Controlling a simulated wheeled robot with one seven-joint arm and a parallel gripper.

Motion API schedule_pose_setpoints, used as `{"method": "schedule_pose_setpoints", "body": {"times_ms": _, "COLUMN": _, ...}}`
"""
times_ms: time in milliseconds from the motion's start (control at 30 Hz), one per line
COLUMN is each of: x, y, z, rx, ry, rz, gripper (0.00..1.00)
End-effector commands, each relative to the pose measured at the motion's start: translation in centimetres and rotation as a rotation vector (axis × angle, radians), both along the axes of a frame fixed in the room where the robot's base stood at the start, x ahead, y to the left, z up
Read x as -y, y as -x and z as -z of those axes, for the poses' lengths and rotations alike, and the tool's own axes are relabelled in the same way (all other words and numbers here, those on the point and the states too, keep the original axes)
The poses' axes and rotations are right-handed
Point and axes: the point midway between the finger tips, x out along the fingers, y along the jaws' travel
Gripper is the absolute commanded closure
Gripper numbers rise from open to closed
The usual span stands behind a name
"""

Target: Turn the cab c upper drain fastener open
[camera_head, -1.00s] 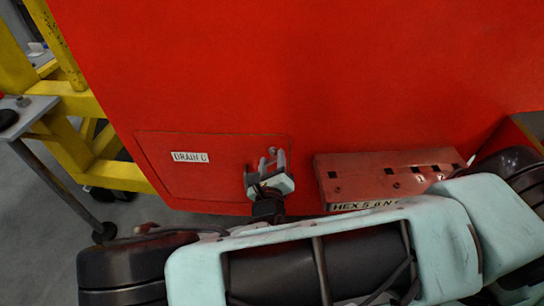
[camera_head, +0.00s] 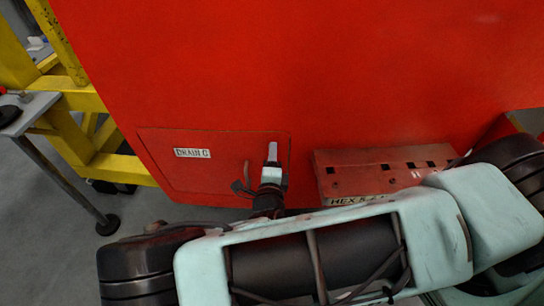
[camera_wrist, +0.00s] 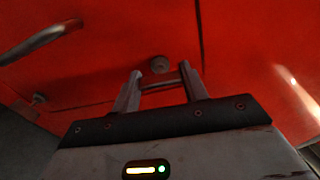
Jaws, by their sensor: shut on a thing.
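The red drain panel (camera_head: 215,175) carries a white "DRAIN C" label (camera_head: 192,153). My gripper (camera_head: 273,150) is at the panel's right edge, its fingers seen nearly edge-on. In the wrist view my gripper (camera_wrist: 161,72) points at the red surface, its fingers apart with a thin bar-like piece (camera_wrist: 160,84) spanning between them. The head view hides this fastener behind my gripper.
A red block with square holes and a "HEX" label (camera_head: 385,172) stands close right of my gripper. A metal handle-like bar (camera_wrist: 42,40) is at the wrist view's left. Yellow framework (camera_head: 70,100) and a grey table (camera_head: 25,110) are at the left.

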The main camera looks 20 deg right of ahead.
Motion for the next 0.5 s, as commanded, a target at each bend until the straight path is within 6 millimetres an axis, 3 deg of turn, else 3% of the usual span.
{"method": "schedule_pose_setpoints", "body": {"times_ms": 500, "x": -0.04, "y": 0.0, "z": 0.07, "rx": -0.042, "ry": 0.086, "rz": 0.0, "gripper": 0.79}}
